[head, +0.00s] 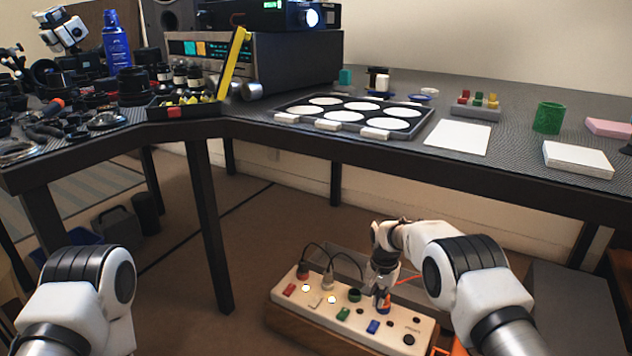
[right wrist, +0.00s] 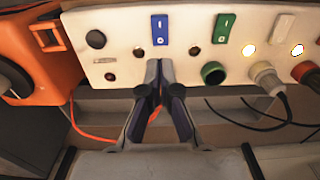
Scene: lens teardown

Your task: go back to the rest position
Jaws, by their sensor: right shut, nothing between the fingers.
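My right gripper (head: 383,302) is low at the centre right of the head view, over a white switch panel (head: 318,303). In the right wrist view its two fingers (right wrist: 160,82) meet at the tips with nothing between them. The tips overlap the panel's lower edge in that view, just below a blue switch (right wrist: 160,29). I cannot tell whether they touch the panel. Of my left arm only links show at the lower left of the head view; its gripper is out of the picture.
The panel carries a green round socket (right wrist: 213,73), lit lamps and plugs with black cables. An orange box (right wrist: 40,60) stands beside it. Above is a long bench with a tray of white discs (head: 352,112), a white sheet (head: 458,137) and a green cup (head: 548,117). Lens parts crowd the left.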

